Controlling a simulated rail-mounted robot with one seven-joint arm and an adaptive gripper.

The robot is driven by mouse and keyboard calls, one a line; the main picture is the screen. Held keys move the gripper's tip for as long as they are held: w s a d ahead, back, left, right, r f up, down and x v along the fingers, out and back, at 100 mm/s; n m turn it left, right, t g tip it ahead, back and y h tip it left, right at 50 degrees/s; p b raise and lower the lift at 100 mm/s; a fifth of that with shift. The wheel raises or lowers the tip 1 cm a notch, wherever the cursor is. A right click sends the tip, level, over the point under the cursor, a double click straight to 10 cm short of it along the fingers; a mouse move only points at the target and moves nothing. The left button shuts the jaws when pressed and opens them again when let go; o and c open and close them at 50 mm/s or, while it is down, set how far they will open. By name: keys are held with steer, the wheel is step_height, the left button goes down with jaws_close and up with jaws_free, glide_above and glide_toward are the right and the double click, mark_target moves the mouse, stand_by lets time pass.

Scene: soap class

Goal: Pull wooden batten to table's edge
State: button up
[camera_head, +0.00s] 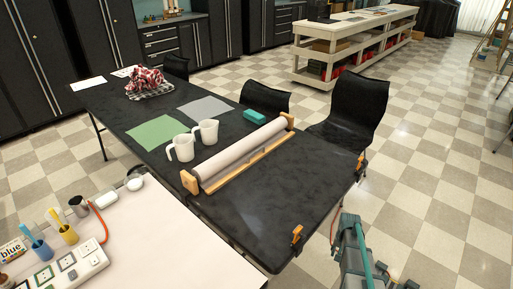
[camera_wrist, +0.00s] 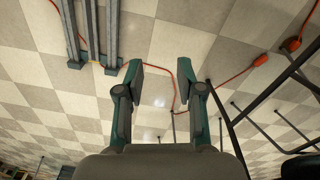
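A long light-wood batten (camera_head: 238,173) lies along the near right side of a white roll (camera_head: 240,150) on the black table (camera_head: 270,205). The roll sits between two wooden end blocks, at the left (camera_head: 189,182) and at the right (camera_head: 288,120). The batten appears to reach from one block to the other; I cannot tell if it is fixed to them. In the wrist view my gripper (camera_wrist: 160,85) is open, with nothing between its fingers, and faces the checkered floor. The batten is not in the wrist view. Part of my arm shows beyond the table's right side in the head view.
Two orange clamps (camera_head: 297,235) (camera_head: 361,160) sit at the table's right edge. White mugs (camera_head: 182,148) (camera_head: 208,131) and a teal box (camera_head: 254,117) stand near the roll. A black chair (camera_head: 345,115) stands behind the table. The table's right end is mostly clear.

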steer(key=w+d+r+m+t+h, duration=0.1)
steer(key=w+d+r+t, duration=0.1)
steer(key=w+d+r, duration=0.55)
steer(key=w+d+r+m+t+p, duration=0.1)
steer(key=w+d+r, duration=0.2)
steer(key=w+r, duration=0.9)
steer(key=w+d+r+m+t+h, duration=0.15)
steer(key=w+d+r, duration=0.35)
steer(key=w+r, duration=0.55)
steer(key=g+y+p, duration=0.4)
steer(key=y+p, duration=0.1)
steer(key=p, duration=0.1)
glide_toward(258, 150)
steer(key=shift+n+t, duration=0.25)
steer(key=p+x, duration=0.2)
steer(key=x, duration=0.6)
steer(key=shift+p, duration=0.3)
jaws_close()
